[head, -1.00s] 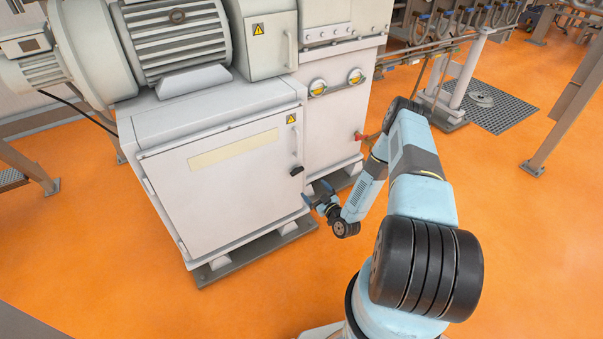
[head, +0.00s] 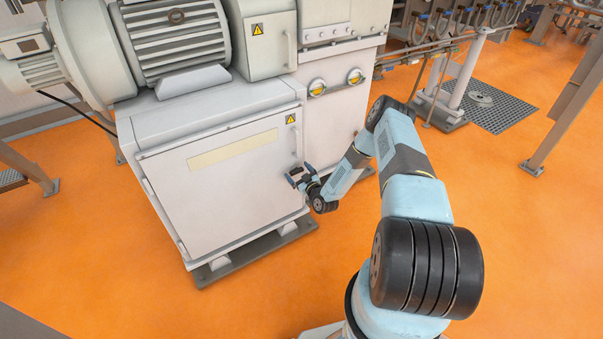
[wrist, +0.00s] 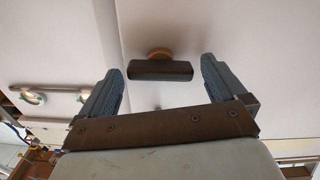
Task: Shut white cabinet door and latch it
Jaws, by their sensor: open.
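The white cabinet door (head: 225,190) looks closed or nearly closed in the head view; I cannot tell if it is fully flush. Its dark latch handle (wrist: 160,70) shows in the wrist view, on a brownish round mount, lying crosswise just beyond and between my fingertips. My gripper (head: 299,174) is at the door's right edge, in front of the handle, which it mostly hides in the head view. In the wrist view my gripper (wrist: 160,80) is open, with its two fingers apart and nothing between them held. No contact with the handle is visible.
The cabinet (head: 230,105) carries a large motor (head: 180,40) on top. A white housing (head: 335,125) with two yellow round gauges stands right of the door. A warning sticker (head: 291,118) is above the handle area. Orange floor (head: 270,290) is clear in front.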

